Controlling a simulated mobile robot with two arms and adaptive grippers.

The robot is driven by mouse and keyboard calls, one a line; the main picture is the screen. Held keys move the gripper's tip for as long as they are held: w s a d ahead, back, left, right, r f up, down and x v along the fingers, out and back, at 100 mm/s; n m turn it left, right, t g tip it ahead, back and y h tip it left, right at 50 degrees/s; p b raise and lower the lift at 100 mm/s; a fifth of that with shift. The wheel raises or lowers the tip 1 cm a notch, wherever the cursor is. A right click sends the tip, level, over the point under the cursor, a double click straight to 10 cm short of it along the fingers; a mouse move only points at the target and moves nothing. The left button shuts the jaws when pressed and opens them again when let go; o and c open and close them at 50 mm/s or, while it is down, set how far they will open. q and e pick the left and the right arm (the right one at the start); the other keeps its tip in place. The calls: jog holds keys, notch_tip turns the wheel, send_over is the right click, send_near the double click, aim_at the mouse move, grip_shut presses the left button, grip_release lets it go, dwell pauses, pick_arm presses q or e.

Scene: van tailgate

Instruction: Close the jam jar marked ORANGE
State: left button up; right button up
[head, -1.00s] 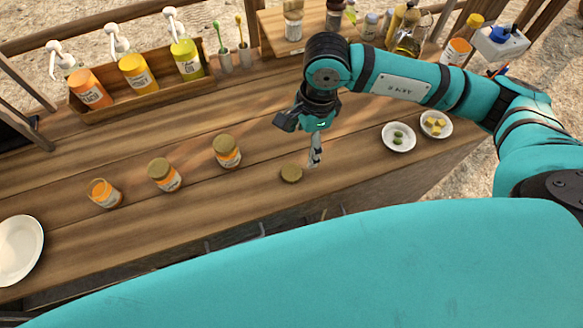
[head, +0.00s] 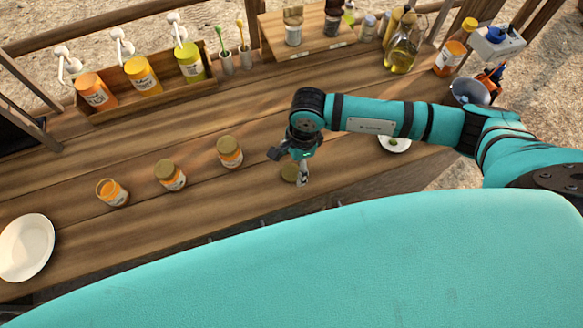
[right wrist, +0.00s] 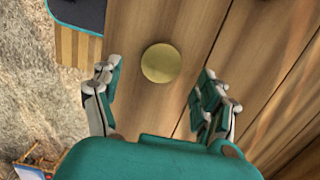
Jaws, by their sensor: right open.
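An open jam jar (head: 112,192) with orange contents and no lid stands at the left of the wooden counter. Two more jars, one in the middle (head: 170,175) and one to the right (head: 229,152), wear gold-brown lids. Their label words are too small to read. A loose round lid (head: 288,174) lies flat on the counter, partly hidden by my right gripper (head: 290,168). In the right wrist view the lid (right wrist: 161,63) shows between the two spread fingers, apart from both. The right gripper is open and empty above it. My left gripper is not in view.
A wooden rack (head: 150,102) of pump bottles stands behind the jars. A white plate (head: 26,247) is at the far left, and a small dish (head: 394,147) is right, partly behind my arm. The counter's front edge is near the lid.

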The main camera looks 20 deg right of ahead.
aim_at(291, 173)
jog(key=shift+a+f, duration=0.2)
jog(key=shift+f, duration=0.5)
jog(key=shift+a+f, duration=0.15)
jog(key=shift+f, duration=0.55)
jog(key=c, duration=0.8)
